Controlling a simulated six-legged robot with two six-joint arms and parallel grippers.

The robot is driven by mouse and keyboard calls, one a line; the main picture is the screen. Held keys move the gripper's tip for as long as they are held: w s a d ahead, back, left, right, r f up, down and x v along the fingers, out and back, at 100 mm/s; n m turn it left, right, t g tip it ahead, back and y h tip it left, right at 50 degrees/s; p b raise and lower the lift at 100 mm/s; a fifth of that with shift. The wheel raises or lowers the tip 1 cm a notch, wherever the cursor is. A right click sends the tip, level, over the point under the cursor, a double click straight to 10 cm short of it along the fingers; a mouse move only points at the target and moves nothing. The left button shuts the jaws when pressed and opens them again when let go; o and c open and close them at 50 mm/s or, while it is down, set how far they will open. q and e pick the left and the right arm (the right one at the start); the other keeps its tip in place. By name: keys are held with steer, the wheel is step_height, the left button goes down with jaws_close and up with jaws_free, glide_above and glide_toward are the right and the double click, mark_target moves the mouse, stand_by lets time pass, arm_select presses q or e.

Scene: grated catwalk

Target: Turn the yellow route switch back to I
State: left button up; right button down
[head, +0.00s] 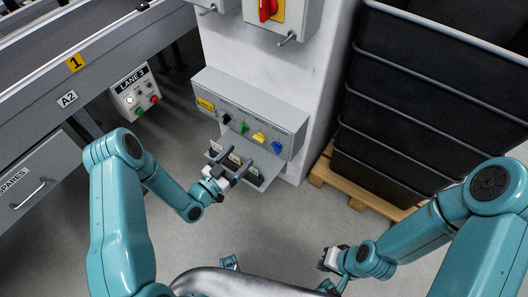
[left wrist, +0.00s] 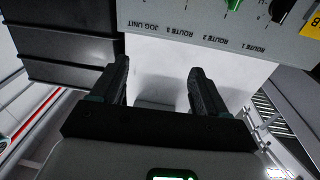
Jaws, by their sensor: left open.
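The yellow route switch (head: 259,138) sits on the sloped grey control panel (head: 290,121), between a green switch (head: 243,127) and a blue one (head: 277,147). Its position mark is too small to read. My left gripper (head: 236,161) is open and empty, just below and in front of the panel, apart from the switch. In the left wrist view the open fingers (left wrist: 158,82) point toward the pillar under the panel. The panel (left wrist: 180,22) appears upside down there, with the yellow switch out of frame. My right gripper (head: 331,258) hangs low at the right; its jaws are unclear.
A black switch (head: 226,117) is at the panel's left end. Black stacked crates (head: 392,138) stand on a pallet (head: 362,192) to the right. A LANE 3 button box (head: 136,93) is at left.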

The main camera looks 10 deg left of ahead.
arm_select(q)
steer(key=n+y+b, duration=0.1)
steer(key=y+b, duration=0.1)
steer(key=b, duration=0.2)
glide_toward(257, 140)
steer(key=b+x, duration=0.2)
steer(key=x, duration=0.7)
steer(key=shift+w+d+r+b, duration=0.1)
steer(key=shift+r+b, duration=0.05)
steer(key=shift+b, duration=0.25)
steer(key=c, duration=1.1)
